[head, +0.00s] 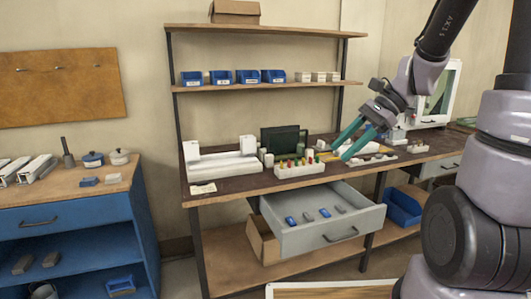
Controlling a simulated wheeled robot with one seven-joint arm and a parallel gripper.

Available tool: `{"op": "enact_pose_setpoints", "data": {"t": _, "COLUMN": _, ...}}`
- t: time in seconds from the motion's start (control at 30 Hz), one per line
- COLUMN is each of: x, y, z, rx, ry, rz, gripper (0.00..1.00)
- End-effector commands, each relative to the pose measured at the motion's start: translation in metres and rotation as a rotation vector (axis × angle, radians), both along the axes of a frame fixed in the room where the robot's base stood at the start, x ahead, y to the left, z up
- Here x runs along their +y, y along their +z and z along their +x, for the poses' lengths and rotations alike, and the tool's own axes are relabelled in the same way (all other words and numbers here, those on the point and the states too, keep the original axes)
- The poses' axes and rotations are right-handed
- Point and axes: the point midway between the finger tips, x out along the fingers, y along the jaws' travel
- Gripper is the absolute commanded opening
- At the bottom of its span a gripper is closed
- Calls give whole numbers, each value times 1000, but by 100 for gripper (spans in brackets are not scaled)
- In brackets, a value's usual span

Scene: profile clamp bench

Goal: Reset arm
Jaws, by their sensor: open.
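My gripper (353,140) has teal fingers that are spread apart and empty. It hangs over the right half of the workbench (232,184), just right of a white block (299,169) with several coloured pegs. The fingertips show close to some small white and yellow items; I cannot tell whether they touch them. My arm comes in from the upper right.
An open drawer (345,238) with small blue and grey pieces juts out below the bench. A white fixture (223,168) stands at the bench's left. Blue bins (222,77) line the shelf above. A blue cabinet (62,213) stands at left.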

Motion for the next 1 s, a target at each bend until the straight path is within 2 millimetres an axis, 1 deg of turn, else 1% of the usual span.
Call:
{"op": "enact_pose_setpoints", "data": {"t": 0.03, "x": -2, "y": 11, "z": -8, "rx": -85, "ry": 54, "rz": -61, "gripper": 45}}
{"op": "enact_pose_setpoints", "data": {"t": 0.1, "x": -8, "y": 23, "z": -17, "rx": -194, "ry": 126, "rz": -149, "gripper": 45}}
{"op": "enact_pose_setpoints", "data": {"t": 0.27, "x": -23, "y": 53, "z": -35, "rx": -450, "ry": 280, "rz": -353, "gripper": 45}}
{"op": "enact_pose_setpoints", "data": {"t": 0.4, "x": -38, "y": 81, "z": -49, "rx": -665, "ry": 391, "rz": -524, "gripper": 45}}
{"op": "enact_pose_setpoints", "data": {"t": 0.5, "x": -46, "y": 100, "z": -56, "rx": -789, "ry": 447, "rz": -625, "gripper": 45}}
{"op": "enact_pose_setpoints", "data": {"t": 0.6, "x": -52, "y": 113, "z": -61, "rx": -873, "ry": 485, "rz": -697, "gripper": 45}}
{"op": "enact_pose_setpoints", "data": {"t": 0.73, "x": -56, "y": 121, "z": -64, "rx": -928, "ry": 507, "rz": -744, "gripper": 45}}
{"op": "enact_pose_setpoints", "data": {"t": 1.0, "x": -56, "y": 123, "z": -65, "rx": -935, "ry": 510, "rz": -751, "gripper": 45}}
